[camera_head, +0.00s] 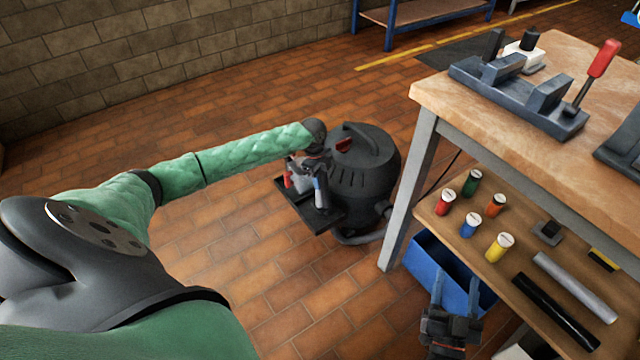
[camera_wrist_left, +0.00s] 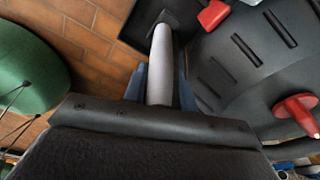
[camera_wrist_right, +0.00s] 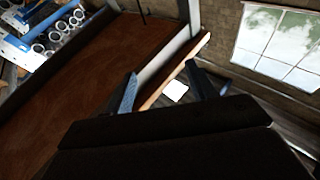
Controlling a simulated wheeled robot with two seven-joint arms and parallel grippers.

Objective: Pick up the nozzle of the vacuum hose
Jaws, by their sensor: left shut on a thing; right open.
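The vacuum (camera_head: 372,170) is a dark drum with a top handle and a red part, standing on the tiled floor. A black tray-like holder (camera_head: 325,218) sticks out from its near left side. My left gripper (camera_head: 308,188) is at this holder. In the left wrist view its blue fingers are shut on the light grey tube of the nozzle (camera_wrist_left: 160,62), whose far end meets a black piece at the holder. The fingers hide part of the tube. My right gripper (camera_head: 455,295) is open and empty near the blue bin; the right wrist view shows nothing between its fingers (camera_wrist_right: 164,88).
A workbench (camera_head: 520,130) stands at the right, with a lower shelf (camera_head: 450,232) of coloured cylinders and bars. A blue bin (camera_head: 425,265) is under the shelf's left end. The floor left of the vacuum is clear.

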